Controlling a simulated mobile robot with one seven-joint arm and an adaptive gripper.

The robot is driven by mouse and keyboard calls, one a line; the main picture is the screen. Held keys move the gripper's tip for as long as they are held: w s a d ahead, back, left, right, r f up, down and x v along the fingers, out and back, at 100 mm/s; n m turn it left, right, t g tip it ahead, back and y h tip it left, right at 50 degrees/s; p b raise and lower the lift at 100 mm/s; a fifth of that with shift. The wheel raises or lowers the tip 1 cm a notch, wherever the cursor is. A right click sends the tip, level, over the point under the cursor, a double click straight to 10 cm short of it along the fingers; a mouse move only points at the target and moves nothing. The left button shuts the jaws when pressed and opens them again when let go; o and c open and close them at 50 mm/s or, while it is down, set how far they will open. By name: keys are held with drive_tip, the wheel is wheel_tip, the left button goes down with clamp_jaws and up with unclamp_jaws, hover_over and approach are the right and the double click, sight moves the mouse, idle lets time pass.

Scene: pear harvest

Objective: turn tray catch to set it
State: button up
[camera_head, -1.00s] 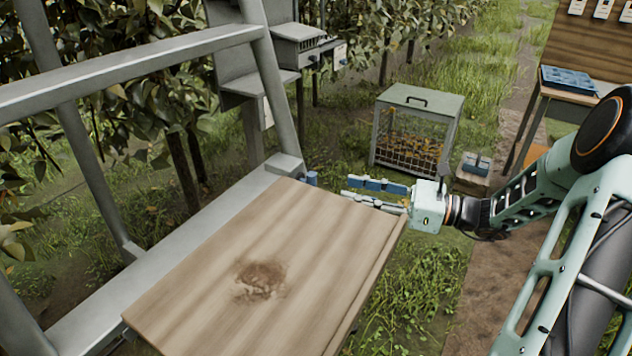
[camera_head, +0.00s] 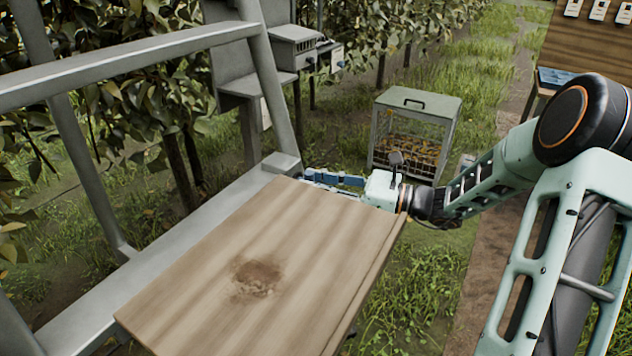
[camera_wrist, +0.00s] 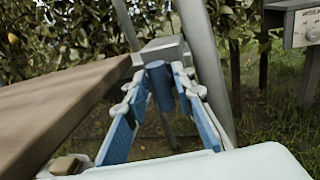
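The wooden tray (camera_head: 215,255) has a dark brown stain on top and sits against the grey metal frame. The tray catch looks like a blue upright cylinder (camera_wrist: 160,88) at the tray's far corner, beside a grey frame block. My gripper (camera_head: 310,177) is at that far edge, its fingers pointing left along it. In the wrist view the fingers are open, one on each side of the cylinder near the tips. Gaps seem to show on both sides; I cannot tell if either finger touches. In the head view the fingers largely hide the cylinder.
Grey frame bars (camera_head: 272,85) rise beside the tray's far corner. A grey box with a dial (camera_wrist: 305,28) stands to the right in the wrist view. A wire-sided crate of fruit (camera_head: 412,135) stands on the grass behind my gripper. A workbench is at upper right.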

clamp_jaws()
drive_tip(key=shift+s+a+f+n+t+h+b, duration=0.2)
drive_tip(key=shift+n+h+b, duration=0.35)
drive_tip(key=shift+n+b, duration=1.65)
drive_tip(key=shift+s+f+n+t+h+b, duration=0.15)
drive_tip(key=shift+n+t+h+b, duration=0.3)
drive_tip(key=shift+n+b, duration=1.7)
drive_tip(key=shift+s+a+n+t+h+b, duration=0.15)
drive_tip(key=shift+n+h+b, duration=0.45)
drive_tip(key=shift+n+b, duration=1.6)
drive_tip(key=shift+r+n+p, duration=0.1)
drive_tip(key=shift+n+p, duration=0.5)
drive_tip(key=shift+n, duration=0.15)
drive_tip(key=shift+o, duration=2.1)
unclamp_jaws()
